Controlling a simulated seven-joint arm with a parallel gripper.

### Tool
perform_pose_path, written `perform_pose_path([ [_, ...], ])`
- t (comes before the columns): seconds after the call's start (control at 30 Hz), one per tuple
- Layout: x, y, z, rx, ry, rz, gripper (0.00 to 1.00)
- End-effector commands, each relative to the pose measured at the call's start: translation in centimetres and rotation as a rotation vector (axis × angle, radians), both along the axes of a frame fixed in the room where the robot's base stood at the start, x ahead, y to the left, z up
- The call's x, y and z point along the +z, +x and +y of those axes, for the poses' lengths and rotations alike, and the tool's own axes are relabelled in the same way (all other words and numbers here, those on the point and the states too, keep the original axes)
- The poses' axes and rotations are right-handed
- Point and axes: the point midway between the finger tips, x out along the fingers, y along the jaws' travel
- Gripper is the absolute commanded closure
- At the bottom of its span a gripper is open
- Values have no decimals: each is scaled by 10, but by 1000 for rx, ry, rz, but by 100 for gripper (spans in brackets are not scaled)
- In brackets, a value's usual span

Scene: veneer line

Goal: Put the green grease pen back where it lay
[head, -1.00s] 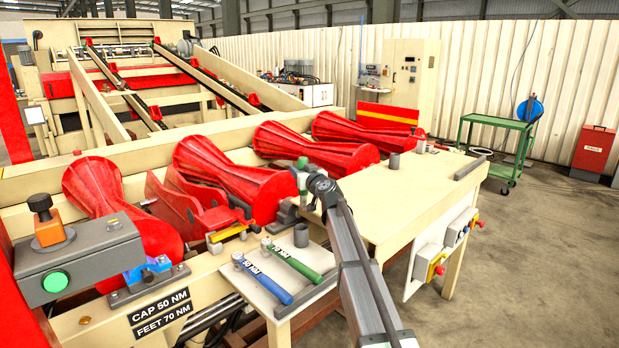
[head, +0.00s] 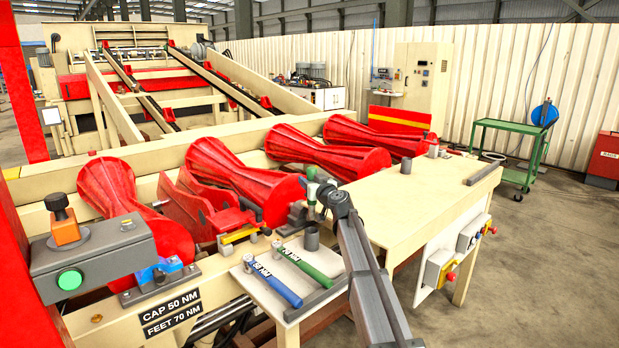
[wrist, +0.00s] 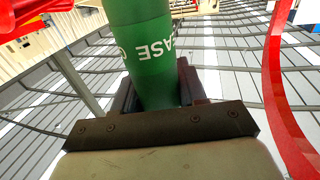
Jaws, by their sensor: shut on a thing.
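The green grease pen (wrist: 148,55) fills the upper middle of the wrist view, with white lettering ending in "ASE". My gripper (wrist: 155,95) is shut on it. I cannot tell whether the pen's lower end touches anything. The spot where it lay cannot be made out.
A white board (head: 262,297) carries a blue-handled wrench (head: 278,287) and a green-handled wrench (head: 303,264). A grey cup (head: 311,239) stands behind them. Red rollers (head: 330,160) line the frame at the back. The cream bench (head: 420,205) is mostly clear, with another grey cup (head: 406,167).

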Motion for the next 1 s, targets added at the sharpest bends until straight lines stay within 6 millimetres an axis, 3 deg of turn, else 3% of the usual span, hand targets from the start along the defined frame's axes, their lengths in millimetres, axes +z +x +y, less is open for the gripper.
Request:
perform_pose_path([
  [1.0, -83, 0, 0, -1, 1, 2, 100],
])
